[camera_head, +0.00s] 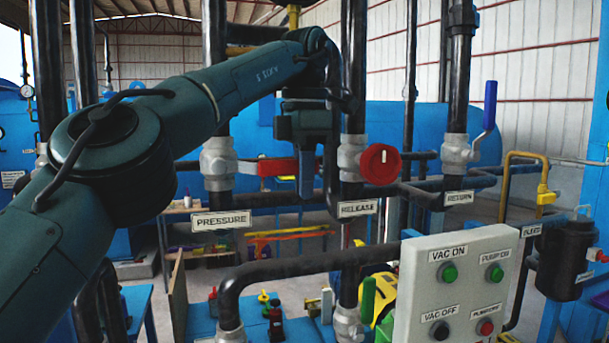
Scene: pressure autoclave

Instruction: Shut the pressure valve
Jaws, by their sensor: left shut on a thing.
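The pressure valve (218,163) is a grey body on a black vertical pipe, above the white PRESSURE label (221,219). Its red lever (275,167) sticks out level to the right, across the pipe. My left arm comes in from the left and reaches over the valve, with its wrist pointing down. My left gripper (308,172) is shut on the right end of the red lever, and its fingers hide that end. My right gripper is not in view.
The release valve with a round red knob (380,164) stands just right of my left gripper. The return valve has an upright blue lever (489,106). A grey control box (456,285) with several buttons is at lower right. Pipes crowd the space.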

